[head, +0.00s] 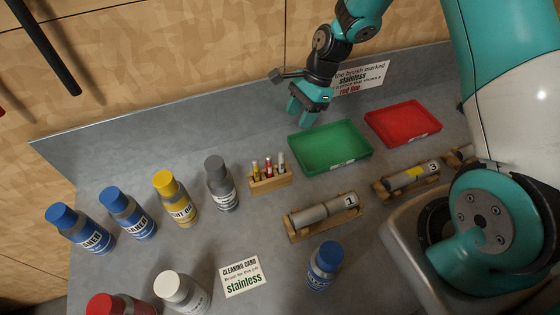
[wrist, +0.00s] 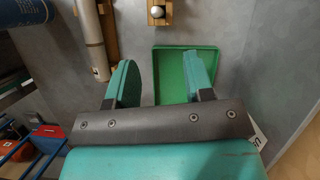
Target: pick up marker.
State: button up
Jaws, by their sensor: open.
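A small wooden rack (head: 271,184) stands on the grey bench near its middle, left of the green tray. It holds a few upright markers: a yellow-tipped marker (head: 256,170), a red marker (head: 268,167) and a pale grey marker (head: 281,163). I cannot tell which one the task means. My gripper (head: 306,118) is open and empty above the back of the bench, up and right of the rack, beside the green tray. In the wrist view my gripper's teal fingers (wrist: 159,68) are apart with the green tray beyond them; no marker is clearly identifiable there.
The green tray (head: 327,170) and red tray (head: 378,133) are empty. Several bottles stand left and in front, including a grey-capped bottle (head: 223,190) near the rack. A cleaning card (head: 243,276) lies in front.

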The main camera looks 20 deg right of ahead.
jog(key=b, duration=0.7)
send_near(281, 159)
jog(key=d+x, duration=0.1)
jog(key=x, duration=0.5)
jog(key=b+x, duration=0.2)
jog(key=x, duration=0.1)
jog(key=b+x, duration=0.1)
jog(key=b, duration=0.1)
jog(key=shift+w+f, duration=0.15)
jog(key=shift+w, duration=0.2)
jog(key=shift+a+f+b, duration=0.3)
jog(key=shift+f+b, duration=0.1)
jog(key=shift+r, duration=0.1)
grip_shut()
